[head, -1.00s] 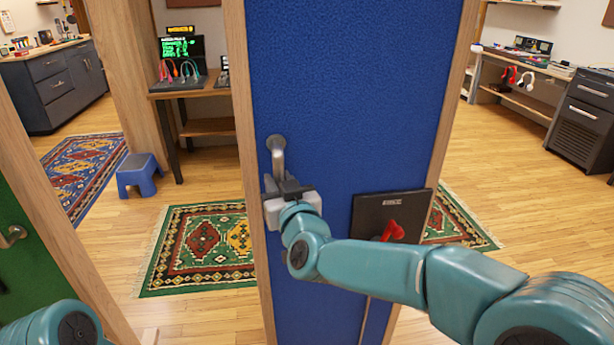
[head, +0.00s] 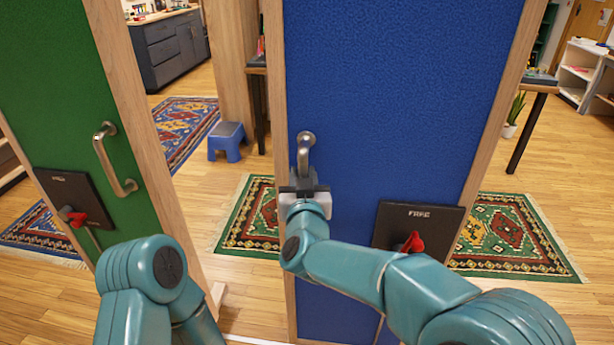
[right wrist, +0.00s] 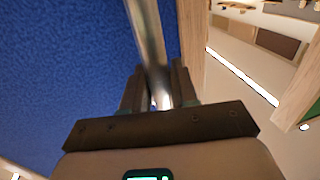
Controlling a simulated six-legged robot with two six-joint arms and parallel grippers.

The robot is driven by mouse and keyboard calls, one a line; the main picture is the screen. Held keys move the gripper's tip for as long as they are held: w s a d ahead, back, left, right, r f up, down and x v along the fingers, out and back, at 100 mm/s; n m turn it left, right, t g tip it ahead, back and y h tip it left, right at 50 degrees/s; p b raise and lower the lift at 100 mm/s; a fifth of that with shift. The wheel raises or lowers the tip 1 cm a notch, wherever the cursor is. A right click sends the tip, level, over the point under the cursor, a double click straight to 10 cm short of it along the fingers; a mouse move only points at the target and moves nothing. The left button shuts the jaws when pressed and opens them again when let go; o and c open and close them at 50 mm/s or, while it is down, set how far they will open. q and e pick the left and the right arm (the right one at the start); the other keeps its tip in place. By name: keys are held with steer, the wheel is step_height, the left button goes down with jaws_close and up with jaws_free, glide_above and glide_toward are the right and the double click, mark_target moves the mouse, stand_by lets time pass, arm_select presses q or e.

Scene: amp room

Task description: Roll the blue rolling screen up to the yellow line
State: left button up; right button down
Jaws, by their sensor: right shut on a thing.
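The blue rolling screen (head: 400,90) stands upright in front of me, with a wooden frame and a metal handle (head: 306,145) near its left edge. My right gripper (head: 303,183) is shut on this handle. In the right wrist view the handle (right wrist: 148,45) runs down between the two fingers (right wrist: 157,90). A dark plate with a red lever (head: 413,242) is low on the blue screen, and its label seems to read FREE. My left arm shows at the lower left, but its gripper is out of view. I see no yellow line.
A green screen (head: 50,80) with its own handle (head: 113,160) and red lever stands at the left. A patterned green rug (head: 515,235) lies behind the blue screen. A blue step stool (head: 227,142) stands on the wooden floor beyond the gap between the screens.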

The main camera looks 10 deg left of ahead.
steer(key=shift+s+a, duration=0.1)
steer(key=shift+a, duration=0.15)
steer(key=c, duration=1.1)
jaws_free()
steer(key=shift+o, duration=0.4)
steer(key=shift+a, duration=0.15)
steer(key=shift+d, duration=0.25)
steer(key=shift+s, duration=0.3)
steer(key=b+v, duration=0.1)
steer(key=v, duration=1.4)
steer(key=shift+s+b, duration=0.3)
steer(key=shift+b, duration=0.1)
steer(key=shift+d+r, duration=0.1)
steer(key=shift+d, duration=0.05)
